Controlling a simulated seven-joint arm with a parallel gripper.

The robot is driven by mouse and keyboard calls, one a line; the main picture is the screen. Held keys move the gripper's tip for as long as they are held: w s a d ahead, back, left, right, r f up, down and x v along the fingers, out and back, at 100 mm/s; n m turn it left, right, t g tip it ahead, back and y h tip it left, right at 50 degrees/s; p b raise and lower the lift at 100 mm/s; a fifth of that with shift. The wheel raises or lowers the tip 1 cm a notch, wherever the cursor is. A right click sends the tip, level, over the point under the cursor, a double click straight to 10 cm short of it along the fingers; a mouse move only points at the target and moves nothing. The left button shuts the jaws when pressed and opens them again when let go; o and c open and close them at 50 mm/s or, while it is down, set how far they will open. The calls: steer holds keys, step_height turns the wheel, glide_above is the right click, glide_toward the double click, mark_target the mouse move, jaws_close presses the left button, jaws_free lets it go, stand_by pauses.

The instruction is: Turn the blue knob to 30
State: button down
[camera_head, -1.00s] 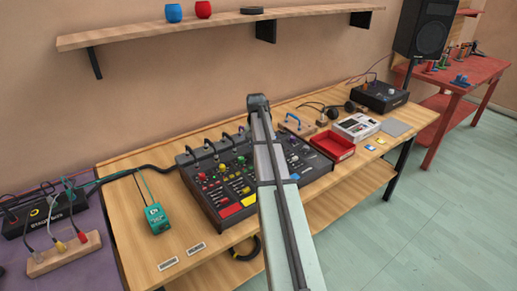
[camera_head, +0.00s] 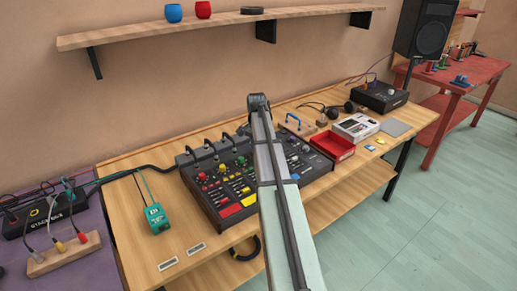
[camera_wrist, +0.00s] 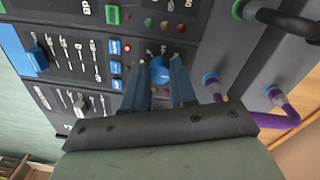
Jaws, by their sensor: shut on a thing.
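The blue knob (camera_wrist: 159,72) sits on the dark mixer panel in the wrist view, between the two fingers of my gripper (camera_wrist: 159,85). The fingers are shut on it, one on each side. Small scale marks show around the knob, but the pointer and number are too small to read. In the head view the mixer (camera_head: 232,190) stands on the wooden table, and my arm crosses in front of it, hiding part of the panel, the blue knob and the fingertips.
Purple cables (camera_wrist: 285,108) plug into jacks beside the knob, near my gripper. Blue buttons (camera_wrist: 116,57) and a blue fader (camera_wrist: 37,59) lie to its left. A red tray (camera_head: 333,144) stands right of the mixer, a teal box (camera_head: 157,219) to its left.

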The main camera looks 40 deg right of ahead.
steer(key=c, duration=0.9)
jaws_free()
step_height(320, 180, up, 14)
steer(key=shift+w, duration=0.3)
steer(key=shift+f, duration=0.1)
